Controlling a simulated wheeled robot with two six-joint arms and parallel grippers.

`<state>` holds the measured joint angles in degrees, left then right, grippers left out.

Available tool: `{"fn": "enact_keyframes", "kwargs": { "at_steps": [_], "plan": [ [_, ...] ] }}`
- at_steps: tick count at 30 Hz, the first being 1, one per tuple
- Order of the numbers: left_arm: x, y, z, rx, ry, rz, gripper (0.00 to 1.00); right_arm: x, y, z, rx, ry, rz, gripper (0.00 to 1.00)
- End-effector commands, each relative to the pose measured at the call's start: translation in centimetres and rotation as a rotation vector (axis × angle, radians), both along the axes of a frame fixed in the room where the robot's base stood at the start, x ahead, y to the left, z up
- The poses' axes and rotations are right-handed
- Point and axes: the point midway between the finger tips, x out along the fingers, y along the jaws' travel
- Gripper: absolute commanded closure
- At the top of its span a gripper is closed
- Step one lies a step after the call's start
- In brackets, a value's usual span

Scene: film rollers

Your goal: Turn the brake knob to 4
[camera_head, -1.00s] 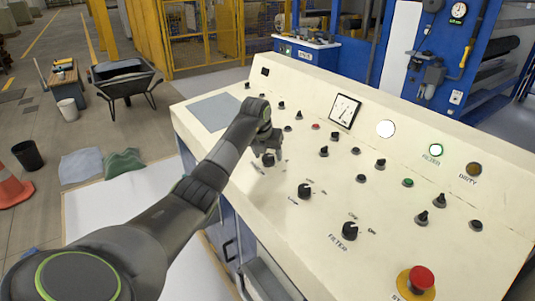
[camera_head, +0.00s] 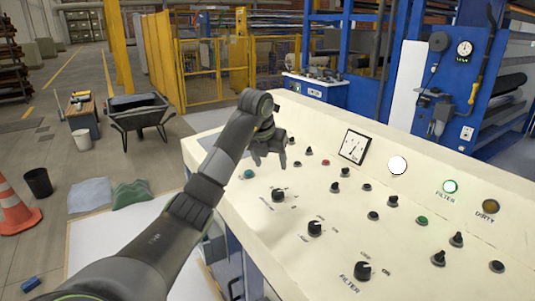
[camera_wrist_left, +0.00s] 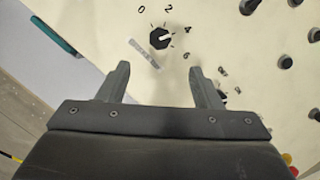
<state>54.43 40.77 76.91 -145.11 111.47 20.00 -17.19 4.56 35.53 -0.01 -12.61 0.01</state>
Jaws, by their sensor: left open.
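The panel's lower-left black knob (camera_head: 278,196) seems to be the brake knob. In the left wrist view a black knob (camera_wrist_left: 160,38) sits in a printed scale with 0, 2, 4 and 6. Its pale pointer line points right, roughly toward the 4. A small label strip beside it is too blurred to read. My left gripper (camera_head: 268,155) hangs above the panel, behind and above the lower-left knob in the picture, and touches nothing that I can see. In the wrist view its fingers (camera_wrist_left: 158,85) are apart with nothing between them, and the knob lies beyond them. My right gripper is not in view.
The cream panel (camera_head: 410,230) carries other knobs, including a middle one (camera_head: 315,228) and the filter knob (camera_head: 362,271), plus several small switches. A teal item (camera_head: 248,174) lies near its left edge. A wheelbarrow (camera_head: 140,118) stands on the floor at left.

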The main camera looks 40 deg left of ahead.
Motion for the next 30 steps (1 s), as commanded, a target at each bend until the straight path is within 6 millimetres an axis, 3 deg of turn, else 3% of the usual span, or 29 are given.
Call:
{"fn": "enact_keyframes", "kwargs": {
  "at_steps": [2,3,9,26,30],
  "plan": [
    [-0.6,0.0,1.5,0.002,-0.004,0.001,0.41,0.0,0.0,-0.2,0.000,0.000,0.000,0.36],
    [-0.8,0.0,2.4,0.001,-0.002,0.000,0.41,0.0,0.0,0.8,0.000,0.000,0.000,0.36],
    [-1.4,-0.2,3.7,-0.001,0.000,0.000,0.41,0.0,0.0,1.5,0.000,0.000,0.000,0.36],
    [-1.5,-0.2,3.7,0.000,0.000,0.000,0.41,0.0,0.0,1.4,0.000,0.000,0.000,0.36],
    [-1.0,-1.1,3.0,-0.020,-0.026,-0.034,0.41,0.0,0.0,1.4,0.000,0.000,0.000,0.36]
  ]
}}
